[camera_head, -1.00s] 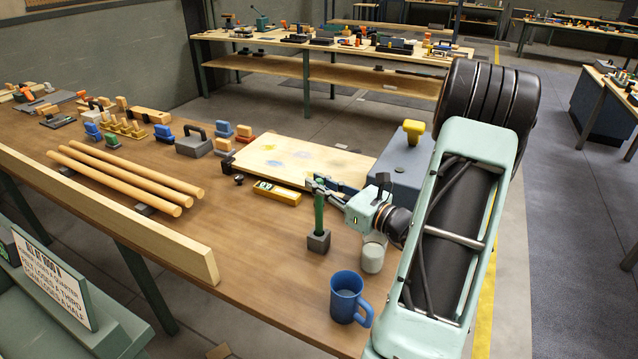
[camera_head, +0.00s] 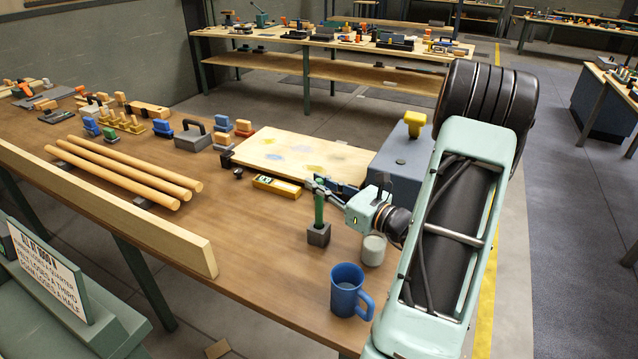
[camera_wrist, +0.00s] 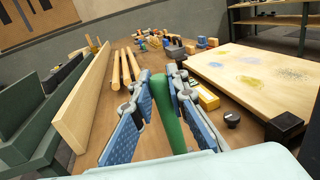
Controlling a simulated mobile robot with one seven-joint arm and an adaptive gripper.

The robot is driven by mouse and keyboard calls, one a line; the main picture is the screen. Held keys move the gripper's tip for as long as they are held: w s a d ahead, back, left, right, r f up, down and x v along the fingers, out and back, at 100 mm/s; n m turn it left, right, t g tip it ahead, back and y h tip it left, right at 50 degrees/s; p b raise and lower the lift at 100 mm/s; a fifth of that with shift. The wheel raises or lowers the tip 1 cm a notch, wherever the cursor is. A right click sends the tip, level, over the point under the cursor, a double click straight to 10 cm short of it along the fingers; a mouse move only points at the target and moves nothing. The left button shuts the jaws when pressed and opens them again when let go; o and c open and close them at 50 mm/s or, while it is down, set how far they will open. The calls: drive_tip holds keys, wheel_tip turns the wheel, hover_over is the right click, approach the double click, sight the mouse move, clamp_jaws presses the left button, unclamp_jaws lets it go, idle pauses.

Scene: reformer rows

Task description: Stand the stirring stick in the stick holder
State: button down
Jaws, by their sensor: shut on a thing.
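The green stirring stick (camera_head: 319,206) stands upright in the head view, its lower end at the dark grey block-shaped stick holder (camera_head: 318,235). Its lower end is hidden by the holder, so it appears to be in the holder's opening. My gripper (camera_head: 325,187) is shut on the upper part of the stick, coming from the right. In the wrist view the stick (camera_wrist: 167,115) runs between the two blue-padded fingers of my gripper (camera_wrist: 163,90). The holder is not visible in the wrist view.
A blue mug (camera_head: 346,290) and a whitish cup (camera_head: 373,250) stand close to the holder. A yellow level (camera_head: 277,187), a pale board (camera_head: 300,155) and a grey-blue box (camera_head: 405,165) lie behind. Wooden rods (camera_head: 130,175) and a long plank (camera_head: 110,212) lie left.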

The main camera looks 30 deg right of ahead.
drive_tip(key=shift+f+b, duration=0.4)
drive_tip(key=shift+f, duration=0.2)
drive_tip(key=c, duration=1.8)
unclamp_jaws()
drive_tip(key=shift+r, duration=0.1)
drive_tip(key=v, duration=1.2)
drive_tip(key=shift+a, duration=0.1)
